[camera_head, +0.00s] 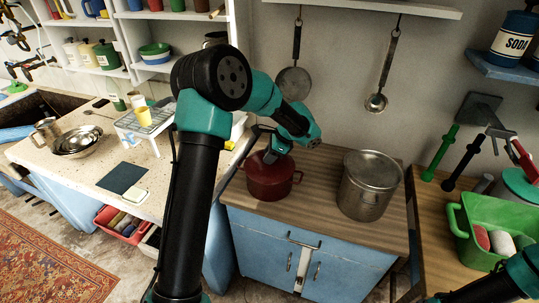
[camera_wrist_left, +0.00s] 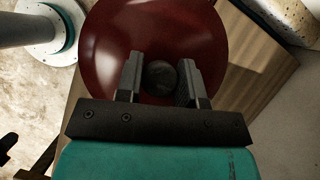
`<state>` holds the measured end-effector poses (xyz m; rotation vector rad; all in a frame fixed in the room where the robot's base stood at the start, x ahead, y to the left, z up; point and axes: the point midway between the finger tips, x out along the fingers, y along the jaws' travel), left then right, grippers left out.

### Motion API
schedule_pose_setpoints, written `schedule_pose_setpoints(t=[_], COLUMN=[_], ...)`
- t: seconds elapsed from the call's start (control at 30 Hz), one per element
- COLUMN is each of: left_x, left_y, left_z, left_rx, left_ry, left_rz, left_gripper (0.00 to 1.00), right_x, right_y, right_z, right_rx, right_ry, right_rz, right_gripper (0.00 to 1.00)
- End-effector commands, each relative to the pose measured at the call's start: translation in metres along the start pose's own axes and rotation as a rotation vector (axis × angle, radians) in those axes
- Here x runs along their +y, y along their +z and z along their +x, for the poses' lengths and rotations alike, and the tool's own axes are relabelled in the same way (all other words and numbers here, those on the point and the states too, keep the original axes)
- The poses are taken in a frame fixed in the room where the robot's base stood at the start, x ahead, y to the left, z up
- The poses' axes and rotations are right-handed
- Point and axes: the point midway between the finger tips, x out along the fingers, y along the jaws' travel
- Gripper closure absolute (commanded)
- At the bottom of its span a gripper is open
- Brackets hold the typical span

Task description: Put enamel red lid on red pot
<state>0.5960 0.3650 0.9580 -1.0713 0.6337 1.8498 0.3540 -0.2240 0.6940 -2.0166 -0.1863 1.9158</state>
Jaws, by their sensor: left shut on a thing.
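The red pot (camera_head: 270,184) stands on the left part of the wooden cabinet top. My left gripper (camera_wrist_left: 160,74) is shut on the dark round knob of the glossy red enamel lid (camera_wrist_left: 150,26). In the head view my left gripper comes down over the pot, and the lid is at the pot's top, partly hidden by the gripper. I cannot tell whether the lid rests on the rim or is slightly above it. The pot is hidden beneath the lid in the left wrist view. My right gripper is out of view; only part of that arm shows at the lower right.
A tall metal pot (camera_head: 368,187) stands right of the red pot on the wooden top (camera_head: 315,185). A skimmer (camera_head: 294,82) and a ladle (camera_head: 376,102) hang on the wall behind. A green bin (camera_head: 480,243) is at the right. The front of the wooden top is clear.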

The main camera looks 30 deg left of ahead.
Motion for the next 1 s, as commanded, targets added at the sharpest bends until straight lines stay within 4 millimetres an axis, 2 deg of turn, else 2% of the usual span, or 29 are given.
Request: schedule_pose_setpoints(t=[0.23,0.27,0.3,0.53,0.73,1.0], left_x=[-0.0001,-0.0001,-0.0001,0.0000,0.0001,0.0001], left_y=[0.0001,0.0001,0.0001,0.0001,-0.0001,0.0000], left_z=[-0.0002,-0.0002,-0.0002,-0.0001,0.0002,0.0001], left_rx=[0.000,0.000,0.000,0.000,0.000,0.000], left_ry=[0.000,0.000,0.000,0.000,0.000,0.000], left_rz=[0.000,0.000,0.000,0.000,0.001,0.000], left_gripper=[0.95,0.63,0.60,0.38,0.34,0.10], right_x=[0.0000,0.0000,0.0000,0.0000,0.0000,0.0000], right_y=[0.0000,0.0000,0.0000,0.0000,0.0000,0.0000], right_z=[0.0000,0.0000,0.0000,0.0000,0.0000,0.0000], right_rx=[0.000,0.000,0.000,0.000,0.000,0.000], right_ry=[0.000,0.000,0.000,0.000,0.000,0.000], right_rz=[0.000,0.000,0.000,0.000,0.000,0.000], right_gripper=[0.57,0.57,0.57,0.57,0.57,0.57])
